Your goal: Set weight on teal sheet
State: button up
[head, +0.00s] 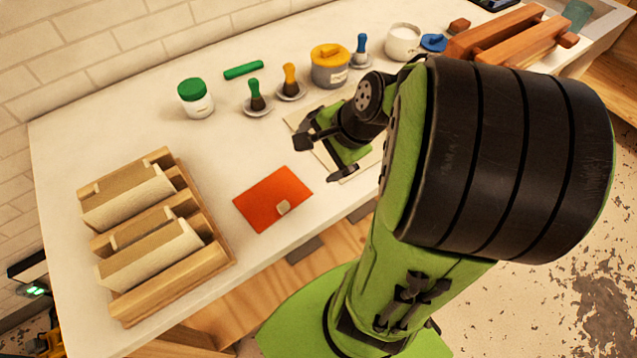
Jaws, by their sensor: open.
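No teal sheet is plain in the head view. An orange-red sheet (265,197) lies flat near the front edge of the table. A small beige block (283,207), possibly the weight, rests on its lower right part. My gripper (321,161) is open, with its dark fingers apart, to the upper right of the orange-red sheet. It is over a pale flat board or sheet (300,116), which my gripper and arm partly hide. I see nothing held between the fingers. Its exact height above the surface cannot be told.
Behind are a green-lidded jar (196,98), a green bar (243,70), several brushes on saucers and a yellow-lidded pot (330,66). A reddish wooden rack (523,45) stands back right. White table (110,120) is clear at back left.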

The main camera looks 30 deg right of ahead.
jog(key=s+a+r+n+h, duration=0.1)
jog(key=s+a+r+n, duration=0.2)
jog(key=n, duration=0.5)
jog(key=s+a+r+n+h, duration=0.1)
jog(key=s+a+r+n, duration=0.2)
jog(key=s+a+n, duration=0.2)
jog(key=s+n, duration=0.3)
jog(key=shift+a+r+n, duration=0.3)
jog(key=shift+n, duration=0.1)
notch_tip(320, 180, up, 5)
jog(key=p, duration=0.4)
jog(key=shift+p, duration=0.4)
